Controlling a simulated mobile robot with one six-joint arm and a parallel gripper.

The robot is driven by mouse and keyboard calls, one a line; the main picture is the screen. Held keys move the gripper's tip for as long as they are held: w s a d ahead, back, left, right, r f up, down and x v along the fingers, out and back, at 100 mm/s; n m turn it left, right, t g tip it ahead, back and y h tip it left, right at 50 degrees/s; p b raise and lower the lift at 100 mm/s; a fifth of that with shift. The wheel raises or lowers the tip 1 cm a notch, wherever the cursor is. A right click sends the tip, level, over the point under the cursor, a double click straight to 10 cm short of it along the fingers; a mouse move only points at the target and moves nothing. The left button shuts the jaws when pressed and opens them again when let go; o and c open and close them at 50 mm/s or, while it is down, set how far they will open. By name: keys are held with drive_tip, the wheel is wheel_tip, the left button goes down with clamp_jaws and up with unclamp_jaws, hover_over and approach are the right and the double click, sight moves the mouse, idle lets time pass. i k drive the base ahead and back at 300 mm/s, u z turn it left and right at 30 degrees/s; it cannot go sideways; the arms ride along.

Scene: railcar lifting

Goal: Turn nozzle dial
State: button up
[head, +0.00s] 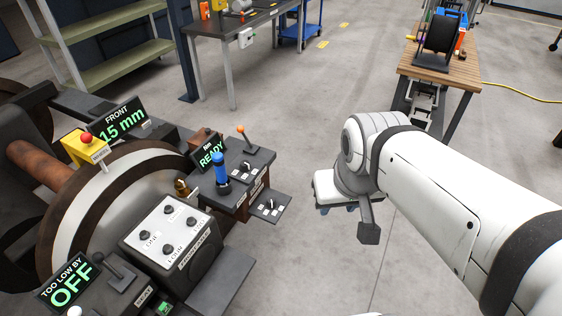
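Several dark dials show on the consoles at the left, and their small labels are too small to read, so I cannot tell which is the nozzle dial. One dial (270,205) sits on a small low dark panel, and another dial (247,167) sits on the black console behind it. A grey box (170,238) carries several more knobs on its white top. My gripper (338,208) hangs at the end of my white arm, to the right of the low panel and apart from it.
A blue-handled tool (220,172) and an orange-ball lever (242,132) stand up from the consoles. A yellow box (86,148) has a red button. Displays read "15 mm", "READY" and "OFF". A wooden bench (440,68) stands back right. Grey floor between is clear.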

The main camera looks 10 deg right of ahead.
sight(272, 203)
drive_tip(key=z, duration=0.35)
drive_tip(key=i, duration=1.25)
drive_tip(key=u, duration=0.45)
